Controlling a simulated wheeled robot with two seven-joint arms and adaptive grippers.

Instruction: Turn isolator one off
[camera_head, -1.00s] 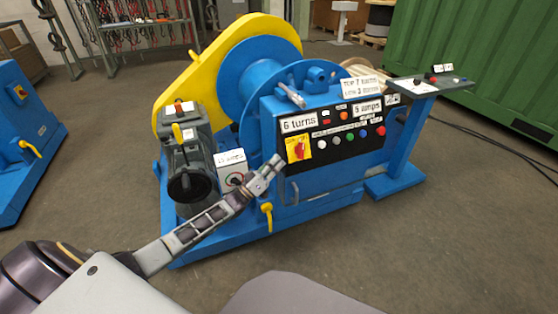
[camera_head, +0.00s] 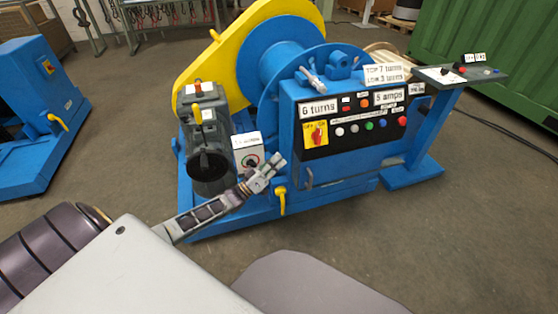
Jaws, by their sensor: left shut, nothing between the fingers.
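A red rotary switch on a yellow plate (camera_head: 316,135) sits at the left end of the black panel on the blue machine. The plate has small OFF/ON lettering, and the red handle looks roughly upright. I cannot tell which switch is isolator one. A white box (camera_head: 247,145) with a round dark knob stands left of the panel, its label too small to read surely. My left gripper (camera_head: 277,162) is shut and empty, in front of the machine, below and left of the yellow plate, appearing apart from it. My right gripper is out of view.
The panel (camera_head: 361,123) has several coloured buttons. A grey motor (camera_head: 208,140) stands at left, and a yellow lever (camera_head: 282,200) hangs just below my gripper. A small control stand (camera_head: 460,76) is at right. Another blue machine (camera_head: 35,120) stands far left. The floor in front is clear.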

